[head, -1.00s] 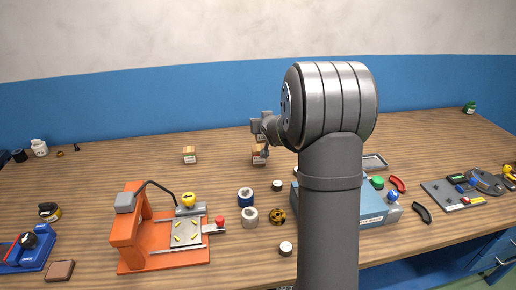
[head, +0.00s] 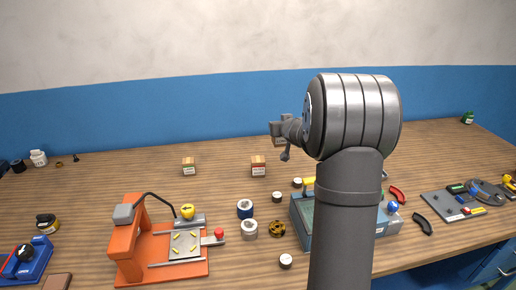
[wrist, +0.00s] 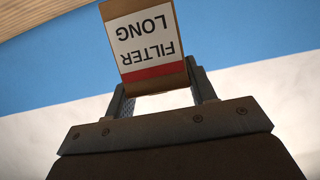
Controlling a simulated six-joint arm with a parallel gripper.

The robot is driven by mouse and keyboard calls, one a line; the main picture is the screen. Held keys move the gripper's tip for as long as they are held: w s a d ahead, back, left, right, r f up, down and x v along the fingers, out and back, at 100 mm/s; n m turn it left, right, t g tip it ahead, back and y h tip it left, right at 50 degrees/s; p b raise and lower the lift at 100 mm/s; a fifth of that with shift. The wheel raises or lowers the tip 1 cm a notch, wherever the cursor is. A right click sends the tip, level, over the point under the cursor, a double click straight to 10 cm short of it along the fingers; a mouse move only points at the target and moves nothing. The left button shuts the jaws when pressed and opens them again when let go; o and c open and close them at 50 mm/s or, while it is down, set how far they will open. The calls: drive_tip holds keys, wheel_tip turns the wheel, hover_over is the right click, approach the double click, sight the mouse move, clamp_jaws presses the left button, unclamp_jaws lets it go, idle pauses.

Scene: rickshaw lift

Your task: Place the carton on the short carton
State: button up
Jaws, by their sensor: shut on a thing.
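My gripper (head: 284,141) is shut on a brown carton (wrist: 145,40) and holds it in the air above the far part of the bench. Its white label reads "FILTER LONG", upside down in the wrist view, with a red stripe. In the head view the held carton (head: 277,142) is mostly hidden by my gripper. Two small cartons stand apart on the bench: one with a red band (head: 258,167), just left of and below my gripper in the picture, and a tan one (head: 189,167) further left. Their labels are too small to read, so I cannot tell which is the short carton.
An orange fixture (head: 128,250) with a black cable stands at the front left. Small spools (head: 245,208) and round parts lie mid-bench. A blue-grey box (head: 302,225) is partly hidden behind my arm. The bench around the two standing cartons is clear.

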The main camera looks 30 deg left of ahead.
drive_tip(key=shift+s+a+f, duration=0.25)
drive_tip(key=shift+a+f, duration=1.2)
drive_tip(key=shift+f, duration=0.1)
drive_tip(key=shift+s+a+f, duration=0.25)
drive_tip(key=shift+a+f, duration=1.2)
drive_tip(key=shift+f, duration=0.1)
drive_tip(key=shift+s+a+f, duration=0.25)
drive_tip(key=shift+a+f, duration=1.2)
drive_tip(key=shift+f, duration=0.1)
drive_tip(key=shift+f, duration=0.1)
drive_tip(key=o, duration=1.1)
drive_tip(key=shift+f, duration=0.1)
drive_tip(key=shift+s+d+r, duration=0.15)
drive_tip(key=shift+r, duration=0.15)
drive_tip(key=v, duration=1.1)
drive_tip(key=shift+s+d, duration=0.2)
drive_tip(key=shift+w+a+r, duration=0.1)
